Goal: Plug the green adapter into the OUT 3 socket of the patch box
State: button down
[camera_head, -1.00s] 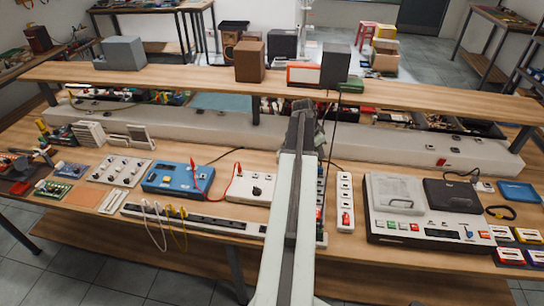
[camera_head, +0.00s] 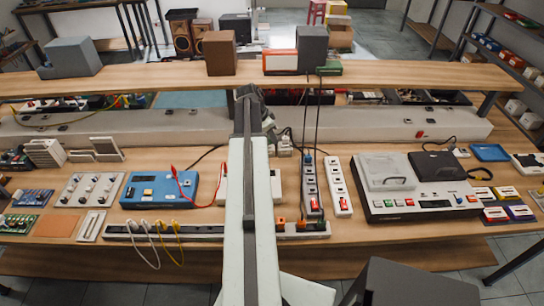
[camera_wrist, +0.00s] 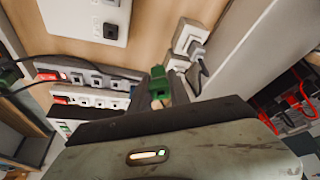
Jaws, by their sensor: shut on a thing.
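My gripper (camera_wrist: 160,92) is shut on the green adapter (camera_wrist: 158,76), which stands up between its fingertips in the wrist view. The adapter is over the bench and its lower part is hidden by the gripper. In the head view my gripper (camera_head: 266,122) is small and dark at the far end of my arm, and the adapter cannot be made out. A white box with a dark square (camera_wrist: 110,30) is at the top left in the wrist view. Its labels are unreadable. I cannot tell which box is the patch box, nor make out OUT 3.
Two power strips (camera_head: 340,188) with red switches lie right of my arm; they also show at left in the wrist view (camera_wrist: 95,77). White plugs (camera_wrist: 188,42) stand near the adapter. A blue meter (camera_head: 158,190) lies left, a large white device (camera_head: 420,203) right. A shelf (camera_head: 400,74) spans above.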

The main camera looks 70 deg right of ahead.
jog(key=s+a+f+m+g+y+b, duration=0.1)
jog(key=s+a+m+y, duration=0.1)
jog(key=s+a+m, duration=0.35)
jog(key=f+b, duration=0.1)
jog(key=w+a+f+b, duration=0.1)
jog(key=f+b, duration=0.1)
jog(key=w+a+f+b, duration=0.1)
jog(key=f+b, duration=0.1)
jog(key=shift+a, duration=0.15)
jog(key=shift+w, duration=0.15)
dwell(0.8)
jog(key=shift+f+b, duration=0.9)
jog(key=shift+f, duration=0.1)
dwell(2.4)
jog(key=c, duration=1.1)
grip_release()
jog(key=shift+c, duration=0.2)
